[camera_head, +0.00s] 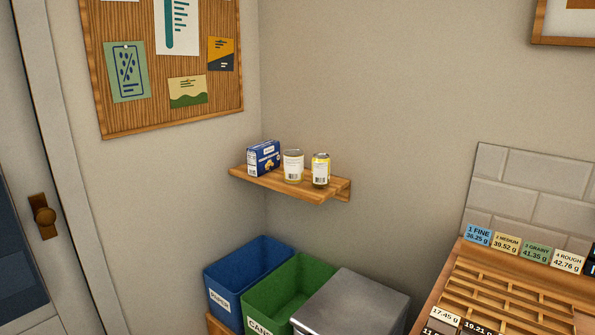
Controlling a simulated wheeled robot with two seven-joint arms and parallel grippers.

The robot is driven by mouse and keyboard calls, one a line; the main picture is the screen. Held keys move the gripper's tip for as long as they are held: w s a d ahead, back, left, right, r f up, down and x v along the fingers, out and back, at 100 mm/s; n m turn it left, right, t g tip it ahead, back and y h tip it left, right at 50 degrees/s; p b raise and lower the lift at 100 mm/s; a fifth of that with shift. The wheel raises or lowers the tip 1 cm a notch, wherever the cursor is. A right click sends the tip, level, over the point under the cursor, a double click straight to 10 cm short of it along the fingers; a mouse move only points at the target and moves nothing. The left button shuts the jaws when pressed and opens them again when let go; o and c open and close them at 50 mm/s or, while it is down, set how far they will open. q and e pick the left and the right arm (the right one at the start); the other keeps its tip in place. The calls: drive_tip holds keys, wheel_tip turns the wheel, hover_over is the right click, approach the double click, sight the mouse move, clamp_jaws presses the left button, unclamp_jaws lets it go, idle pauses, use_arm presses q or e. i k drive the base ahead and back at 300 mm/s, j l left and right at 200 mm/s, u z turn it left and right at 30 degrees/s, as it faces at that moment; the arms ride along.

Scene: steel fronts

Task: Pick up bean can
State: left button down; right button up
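Two cans stand upright on a small wooden wall shelf (318,194) in the corner. The left one is a wider can with a pale label (293,166). The right one is a slimmer can with yellow ends and a white label panel (321,171). The labels are too small to read, so I cannot tell which is the bean can. A blue box (263,159) stands to the left of the cans on the same shelf. Neither of my grippers is in view.
Below the shelf stand a blue paper bin (248,262), a green cans bin (290,284) and a grey metal-topped bin (352,304). A wooden divided tray (508,296) with small cards lies at the lower right. A door is at the left.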

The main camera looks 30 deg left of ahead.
sight(293, 159)
drive_tip(key=j+z, duration=0.4)
drive_tip(key=j, duration=0.7)
drive_tip(key=j+z, duration=0.4)
drive_tip(key=j, duration=0.65)
